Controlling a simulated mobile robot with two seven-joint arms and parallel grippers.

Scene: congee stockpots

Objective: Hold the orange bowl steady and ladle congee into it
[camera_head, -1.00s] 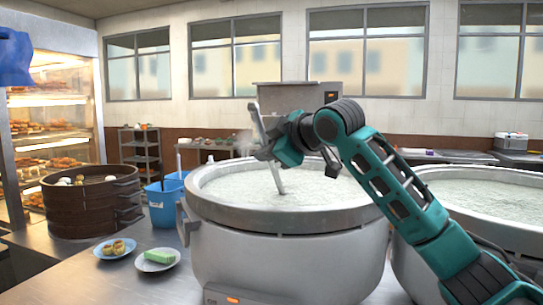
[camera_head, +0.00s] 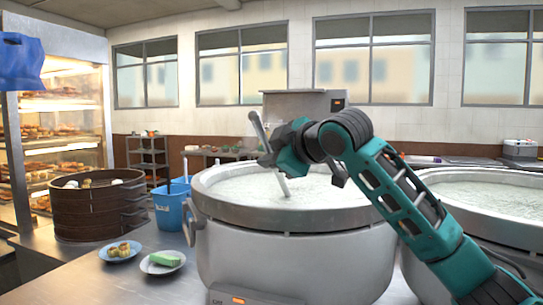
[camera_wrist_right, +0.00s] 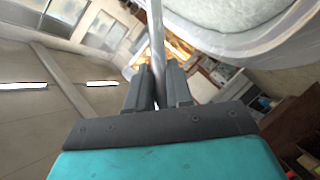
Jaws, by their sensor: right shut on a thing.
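A grey ladle handle (camera_head: 265,142) slants down into the white congee (camera_head: 245,187) in the near large stockpot (camera_head: 300,218). Its lower end, where the ladle's cup would be, is hidden in or behind the congee surface. My right gripper (camera_head: 268,160) is above the pot's opening and is shut on the handle. In the right wrist view, the handle (camera_wrist_right: 155,40) stands between the two dark fingers (camera_wrist_right: 158,88), with the pot's rim at upper right. I see no orange bowl. My left gripper is not in view.
A second congee pot (camera_head: 490,200) stands at right. On the counter at left are a steamer basket (camera_head: 85,212), blue containers (camera_head: 170,208), a plate of buns (camera_head: 121,250) and a plate with a green block (camera_head: 162,262). A blue shape (camera_head: 20,62) hangs at upper left.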

